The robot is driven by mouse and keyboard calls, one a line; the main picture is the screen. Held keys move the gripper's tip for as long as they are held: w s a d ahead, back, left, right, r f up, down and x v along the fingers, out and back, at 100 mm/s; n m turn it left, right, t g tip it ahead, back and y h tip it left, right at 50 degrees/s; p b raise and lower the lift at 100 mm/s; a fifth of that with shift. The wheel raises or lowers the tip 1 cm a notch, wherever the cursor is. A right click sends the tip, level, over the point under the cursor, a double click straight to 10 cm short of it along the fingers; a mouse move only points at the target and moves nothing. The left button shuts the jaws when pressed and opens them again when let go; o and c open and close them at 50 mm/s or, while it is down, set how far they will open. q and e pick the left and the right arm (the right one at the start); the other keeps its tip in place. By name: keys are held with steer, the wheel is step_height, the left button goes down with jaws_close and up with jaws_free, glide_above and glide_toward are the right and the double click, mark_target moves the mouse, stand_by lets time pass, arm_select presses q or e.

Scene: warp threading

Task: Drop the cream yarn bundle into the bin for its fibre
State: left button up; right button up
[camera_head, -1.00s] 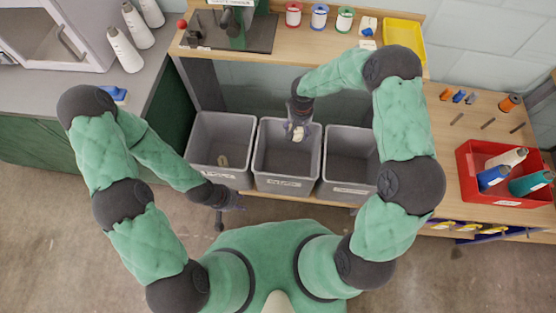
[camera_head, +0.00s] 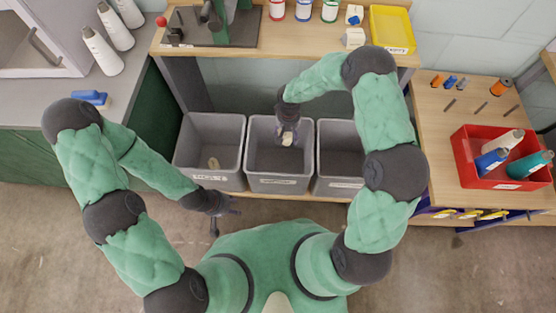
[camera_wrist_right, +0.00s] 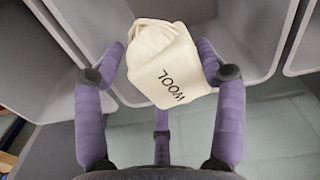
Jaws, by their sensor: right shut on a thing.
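The cream yarn bundle (camera_wrist_right: 160,62), with the black word WOOL on it, is held between the purple fingers of my right gripper (camera_wrist_right: 165,75). In the head view, my right gripper (camera_head: 288,131) points down with the bundle (camera_head: 287,139) at the mouth of the middle grey bin (camera_head: 252,165). The left grey bin (camera_head: 181,160) and the right grey bin (camera_head: 320,160) stand on either side.
Bin walls stand close around my right gripper.

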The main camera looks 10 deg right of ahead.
steer(key=o, duration=1.1)
steer(key=shift+c, duration=0.2)
steer(key=shift+r, duration=0.2)
step_height(320, 180, up, 12)
steer(key=shift+f, duration=0.15)
